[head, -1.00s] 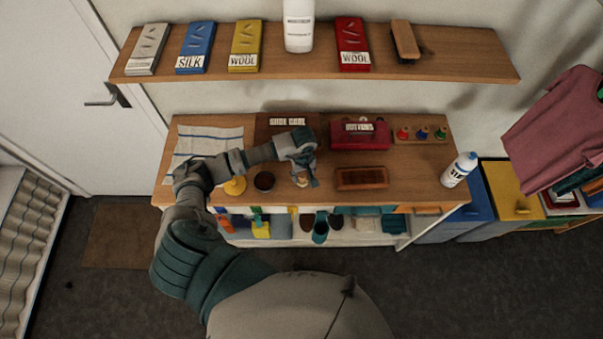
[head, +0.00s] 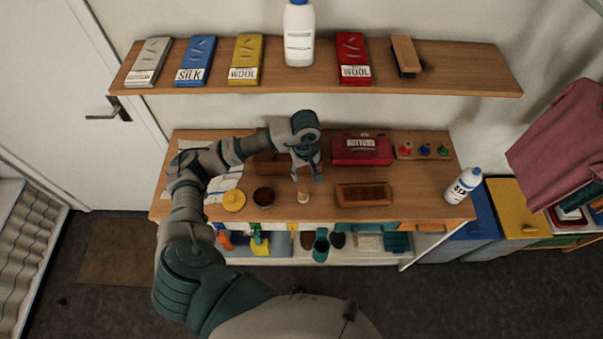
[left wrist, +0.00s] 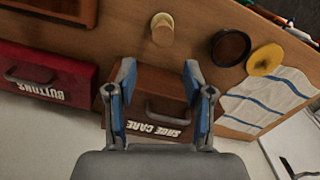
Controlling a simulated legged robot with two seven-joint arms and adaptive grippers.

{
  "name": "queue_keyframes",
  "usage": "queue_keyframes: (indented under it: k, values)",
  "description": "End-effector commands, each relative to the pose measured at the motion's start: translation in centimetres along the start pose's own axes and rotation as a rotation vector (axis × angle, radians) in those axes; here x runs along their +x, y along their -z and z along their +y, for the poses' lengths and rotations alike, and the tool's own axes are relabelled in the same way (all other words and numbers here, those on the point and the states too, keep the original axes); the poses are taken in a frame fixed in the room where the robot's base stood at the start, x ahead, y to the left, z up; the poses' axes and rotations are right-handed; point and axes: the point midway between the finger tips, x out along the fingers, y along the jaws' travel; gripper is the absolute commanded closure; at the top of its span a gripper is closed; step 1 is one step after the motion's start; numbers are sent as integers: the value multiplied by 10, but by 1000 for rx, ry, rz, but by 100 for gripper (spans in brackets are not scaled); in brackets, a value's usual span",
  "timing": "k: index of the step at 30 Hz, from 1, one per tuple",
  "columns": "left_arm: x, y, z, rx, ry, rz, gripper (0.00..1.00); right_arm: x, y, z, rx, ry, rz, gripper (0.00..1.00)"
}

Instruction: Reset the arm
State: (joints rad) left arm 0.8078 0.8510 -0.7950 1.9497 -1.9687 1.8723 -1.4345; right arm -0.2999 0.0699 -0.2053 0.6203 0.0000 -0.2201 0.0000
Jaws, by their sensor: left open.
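My left arm comes in from the left in the head view, and its gripper (head: 307,176) hangs over the middle of the wooden counter (head: 436,186). In the left wrist view the two fingers of the left gripper (left wrist: 158,92) are apart with nothing held between them. A brown shoe care box (left wrist: 150,92) shows behind and between the fingers. A small brush-like piece with a pale top (head: 303,196) stands on the counter just below the gripper in the head view, apart from it; it also shows in the left wrist view (left wrist: 162,30). My right gripper is not in view.
A red buttons box (head: 361,151), a brown tray (head: 363,194), a dark round tin (head: 263,196), its yellow lid (head: 234,200) and a white bottle (head: 463,186) stand on the counter. A shelf (head: 470,70) with boxes hangs above.

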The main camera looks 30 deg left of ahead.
Motion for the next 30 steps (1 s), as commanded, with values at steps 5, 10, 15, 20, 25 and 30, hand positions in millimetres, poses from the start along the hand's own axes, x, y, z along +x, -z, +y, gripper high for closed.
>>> queue_keyframes:
  k: [5, 10, 15, 20, 25, 30]
  values:
    - [1, 2, -2, 1, -3, -2, 48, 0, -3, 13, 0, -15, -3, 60]
    - [2, 5, -4, 1, -5, -5, 48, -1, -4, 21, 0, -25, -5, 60]
    - [8, -13, 7, -3, -57, -65, 48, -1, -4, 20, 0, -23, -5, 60]
    - [12, -97, 56, -61, -281, -365, 48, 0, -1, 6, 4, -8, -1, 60]
    - [-50, -212, 113, -328, -570, -988, 48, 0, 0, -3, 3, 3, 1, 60]
    - [-146, -224, 138, -813, -703, -1707, 48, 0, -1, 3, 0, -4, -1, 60]
